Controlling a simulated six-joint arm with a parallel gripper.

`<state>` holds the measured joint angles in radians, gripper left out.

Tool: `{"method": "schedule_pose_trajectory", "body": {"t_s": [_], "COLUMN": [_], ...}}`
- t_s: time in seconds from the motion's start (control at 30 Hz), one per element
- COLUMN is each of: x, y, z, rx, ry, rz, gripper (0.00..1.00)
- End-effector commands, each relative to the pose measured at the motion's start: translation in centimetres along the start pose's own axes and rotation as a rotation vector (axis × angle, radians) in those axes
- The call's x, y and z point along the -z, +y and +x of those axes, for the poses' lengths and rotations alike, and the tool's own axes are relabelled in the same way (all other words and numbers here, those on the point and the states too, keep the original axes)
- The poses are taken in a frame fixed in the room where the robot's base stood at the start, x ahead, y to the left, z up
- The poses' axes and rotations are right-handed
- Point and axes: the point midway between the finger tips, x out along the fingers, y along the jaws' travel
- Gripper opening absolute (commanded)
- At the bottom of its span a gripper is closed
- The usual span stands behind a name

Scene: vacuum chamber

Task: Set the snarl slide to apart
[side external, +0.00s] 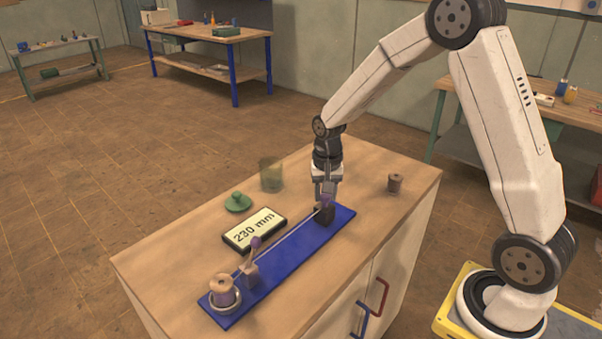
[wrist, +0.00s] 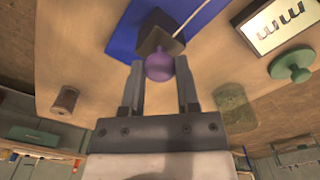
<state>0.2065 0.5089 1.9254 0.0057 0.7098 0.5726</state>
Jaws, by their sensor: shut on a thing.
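A blue board (side external: 285,267) lies along the wooden bench top. A dark block (side external: 323,217) with a purple knob (wrist: 159,66) stands near its far right end. A pale straight line, a cord or thin rod, runs from this block to a small brown post (side external: 250,274) with a tilted purple-tipped lever (side external: 256,243) near the other end. My gripper (side external: 325,198) points down and is shut on the purple knob; the wrist view shows the knob between the fingertips (wrist: 159,72). The display (side external: 254,229) beside the board reads "230 mm".
A green lidded knob (side external: 238,202) and a greenish clear jar (side external: 270,175) stand behind the display. Another brown spool (side external: 395,183) stands to the right. The bench's right front is clear.

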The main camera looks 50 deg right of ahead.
Motion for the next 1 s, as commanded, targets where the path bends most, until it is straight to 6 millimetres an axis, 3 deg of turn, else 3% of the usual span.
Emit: {"method": "schedule_pose_trajectory", "body": {"t_s": [0.17,0.2,0.3,0.73,1.0], "x": [0.5,0.5,0.5,0.3,0.3], "y": [0.3,0.3,0.3,0.2,0.2], "z": [-0.2,-0.2,-0.1,-0.4,-3.0], "rx": [-0.001,-0.002,-0.002,-0.001,0.0], "ry": [0.011,0.012,0.01,0.006,0.009], "rz": [0.003,0.003,0.003,0.002,0.002], "gripper": [0.0,0.49,0.76,0.76,0.76]}}
